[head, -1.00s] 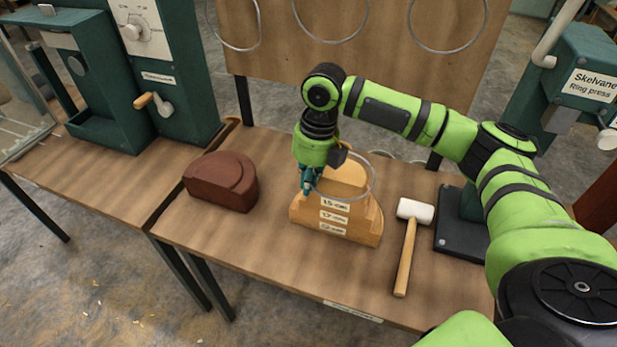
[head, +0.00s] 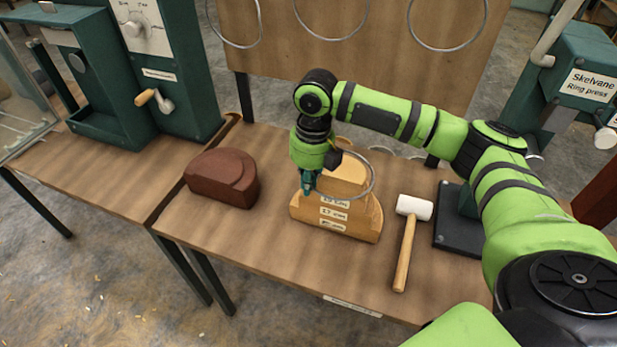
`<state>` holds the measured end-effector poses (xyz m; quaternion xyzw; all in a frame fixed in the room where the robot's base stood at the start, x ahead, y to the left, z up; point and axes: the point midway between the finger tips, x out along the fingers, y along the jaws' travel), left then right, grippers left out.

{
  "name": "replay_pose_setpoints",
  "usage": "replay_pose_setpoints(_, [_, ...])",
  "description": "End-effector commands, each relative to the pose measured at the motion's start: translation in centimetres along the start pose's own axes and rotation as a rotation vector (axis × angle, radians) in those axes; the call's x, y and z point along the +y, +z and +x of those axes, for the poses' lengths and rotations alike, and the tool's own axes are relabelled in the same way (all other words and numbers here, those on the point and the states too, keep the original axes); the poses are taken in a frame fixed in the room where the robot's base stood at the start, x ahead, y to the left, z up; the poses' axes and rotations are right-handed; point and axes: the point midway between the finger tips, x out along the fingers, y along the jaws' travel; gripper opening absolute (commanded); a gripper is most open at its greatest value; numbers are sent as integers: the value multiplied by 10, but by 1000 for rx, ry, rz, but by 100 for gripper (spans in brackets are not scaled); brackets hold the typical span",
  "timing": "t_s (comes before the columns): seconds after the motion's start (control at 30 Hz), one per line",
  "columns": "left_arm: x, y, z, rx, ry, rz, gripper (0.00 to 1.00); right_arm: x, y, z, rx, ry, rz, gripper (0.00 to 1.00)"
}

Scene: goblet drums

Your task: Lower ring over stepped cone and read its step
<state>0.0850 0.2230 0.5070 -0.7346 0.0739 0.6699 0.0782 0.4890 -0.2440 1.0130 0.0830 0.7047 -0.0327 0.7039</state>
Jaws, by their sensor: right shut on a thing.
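The stepped cone (head: 365,218) is a light wooden block with stepped tiers and several white size labels on its front. It stands on the middle of the workbench. My right gripper (head: 309,187) is shut on a thin metal ring (head: 374,180) at the ring's left side. The ring shows around the upper part of the cone in the picture; I cannot tell whether it touches a step. The gripper is at the left of the cone's upper tiers and partly covers them. The top label is partly hidden by the ring and gripper. My left gripper is not in view.
A dark red-brown stepped block (head: 222,178) lies left of the cone. A white-headed mallet (head: 407,245) lies to the right. A green ring press (head: 580,85) stands at the right. Several rings hang on a board (head: 290,60) behind. The front of the bench is clear.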

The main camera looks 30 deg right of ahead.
Motion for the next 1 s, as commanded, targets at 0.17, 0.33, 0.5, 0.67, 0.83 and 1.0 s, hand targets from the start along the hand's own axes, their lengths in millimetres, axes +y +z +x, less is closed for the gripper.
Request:
replay_pose_setpoints(0.17, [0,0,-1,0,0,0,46,0,0,8,2,-8,0,0])
replay_pose_setpoints(0.33, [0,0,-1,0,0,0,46,-1,0,14,2,-15,0,0])
replay_pose_setpoints(0.5, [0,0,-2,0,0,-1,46,-1,0,19,1,-19,-1,0])
replay_pose_setpoints(0.67, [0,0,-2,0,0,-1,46,-1,0,19,1,-20,0,0])
replay_pose_setpoints(0.83, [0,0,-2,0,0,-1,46,-1,0,19,1,-20,0,0])
replay_pose_setpoints(1.0, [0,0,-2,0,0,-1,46,-1,0,24,1,-26,0,0])
